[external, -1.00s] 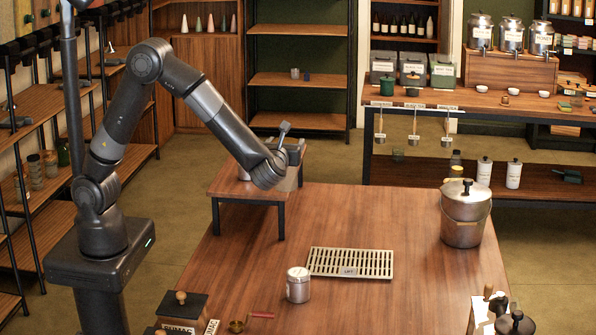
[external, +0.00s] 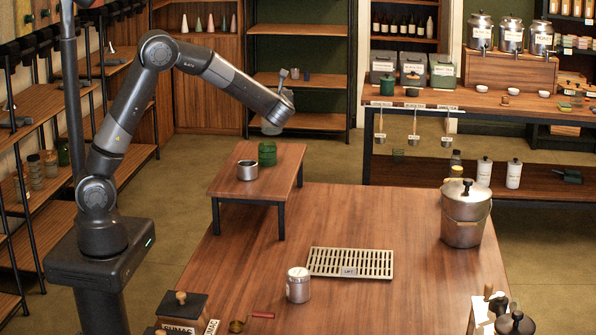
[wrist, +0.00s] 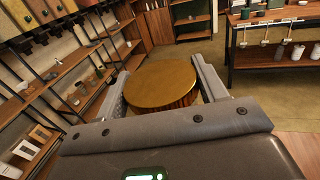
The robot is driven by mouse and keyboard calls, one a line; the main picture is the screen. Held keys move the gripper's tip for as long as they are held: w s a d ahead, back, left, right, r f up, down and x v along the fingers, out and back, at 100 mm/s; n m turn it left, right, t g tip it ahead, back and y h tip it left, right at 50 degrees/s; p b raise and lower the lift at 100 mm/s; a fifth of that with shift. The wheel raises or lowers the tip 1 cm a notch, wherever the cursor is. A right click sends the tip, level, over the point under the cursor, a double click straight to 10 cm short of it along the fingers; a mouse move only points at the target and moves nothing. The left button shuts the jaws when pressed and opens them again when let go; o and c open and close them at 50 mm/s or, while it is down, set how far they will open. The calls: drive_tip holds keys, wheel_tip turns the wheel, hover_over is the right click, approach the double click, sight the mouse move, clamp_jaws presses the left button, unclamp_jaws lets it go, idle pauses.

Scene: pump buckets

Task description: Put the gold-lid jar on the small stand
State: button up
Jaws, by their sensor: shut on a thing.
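The gold-lid jar (wrist: 162,84) sits between my gripper's two fingers in the wrist view, its round gold lid facing the camera. My gripper (external: 272,122) is shut on it and holds it in the air, above and behind the small stand (external: 222,185). In the external view the jar is mostly hidden by my wrist. The small stand is a low wooden table with dark legs. A metal cup (external: 247,171) and a green jar (external: 267,154) stand on its top, with bare wood in front and to the right.
The big wooden table (external: 400,220) holds a slotted metal grate (external: 350,262), a silver canister (external: 298,286) and a lidded pail (external: 466,213). Shelves (external: 298,80) stand behind my gripper.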

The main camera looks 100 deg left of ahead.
sight(271, 125)
drive_tip(key=s+a+f, duration=0.3)
drive_tip(key=a+f, duration=0.5)
drive_tip(key=f, duration=0.1)
drive_tip(key=shift+a+f, duration=0.15)
drive_tip(key=shift+f, duration=0.1)
drive_tip(key=o, duration=1.4)
drive_tip(key=shift+f, duration=0.1)
drive_tip(key=shift+o, duration=0.2)
drive_tip(key=v, duration=1.2)
drive_tip(key=shift+r, duration=0.2)
